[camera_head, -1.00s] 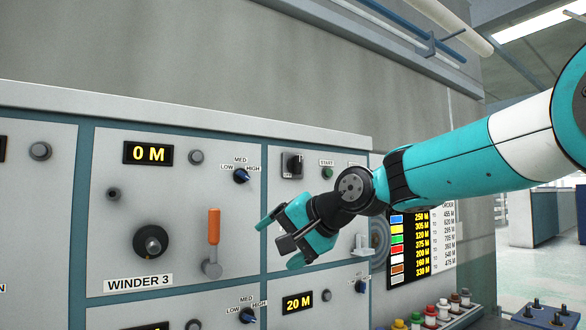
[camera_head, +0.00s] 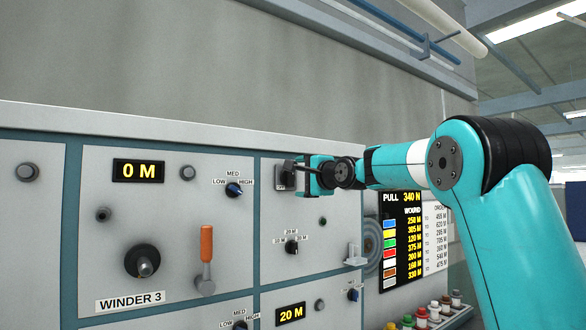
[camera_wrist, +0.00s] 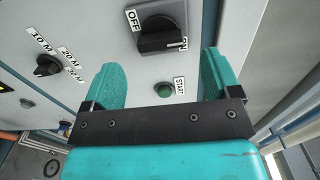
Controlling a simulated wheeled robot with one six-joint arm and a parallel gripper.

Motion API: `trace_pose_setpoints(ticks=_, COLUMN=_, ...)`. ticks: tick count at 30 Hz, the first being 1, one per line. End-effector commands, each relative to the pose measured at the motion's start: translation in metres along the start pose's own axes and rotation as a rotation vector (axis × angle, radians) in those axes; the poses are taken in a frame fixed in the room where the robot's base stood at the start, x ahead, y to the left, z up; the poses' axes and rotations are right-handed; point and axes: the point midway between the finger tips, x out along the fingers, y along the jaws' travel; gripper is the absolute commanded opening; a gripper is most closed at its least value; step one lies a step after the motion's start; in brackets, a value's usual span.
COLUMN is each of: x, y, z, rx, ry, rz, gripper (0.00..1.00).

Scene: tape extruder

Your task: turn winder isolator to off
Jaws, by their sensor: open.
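The isolator, a black rotary switch on a grey plate (camera_head: 284,176), is on the upper right panel, at my gripper's fingertips in the head view. In the wrist view the black isolator knob (camera_wrist: 162,36) sits just beyond the fingertips, between their lines. Its bar lies sideways with one end at the partly covered ON label; the OFF label (camera_wrist: 133,20) is at its upper left. My gripper (camera_head: 303,174) is open and empty, facing the panel; its two teal fingers also show in the wrist view (camera_wrist: 162,64). Contact with the knob cannot be told.
A green START button (camera_wrist: 164,90) lies between the fingers in the wrist view. A small selector knob (camera_head: 292,247) is below the isolator. An orange-handled lever (camera_head: 206,245) and a round black knob (camera_head: 143,262) are on the WINDER 3 panel at left.

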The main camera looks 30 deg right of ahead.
Motion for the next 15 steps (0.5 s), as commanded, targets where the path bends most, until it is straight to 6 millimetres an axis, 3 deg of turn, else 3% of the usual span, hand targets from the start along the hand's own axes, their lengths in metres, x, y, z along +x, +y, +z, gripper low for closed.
trace_pose_setpoints(ticks=6, x=0.038, y=-0.004, z=0.000, rx=0.000, ry=-0.001, rz=0.000, gripper=0.83)
trace_pose_setpoints(ticks=15, x=0.053, y=0.000, z=0.000, rx=0.000, ry=0.001, rz=0.000, gripper=0.83)
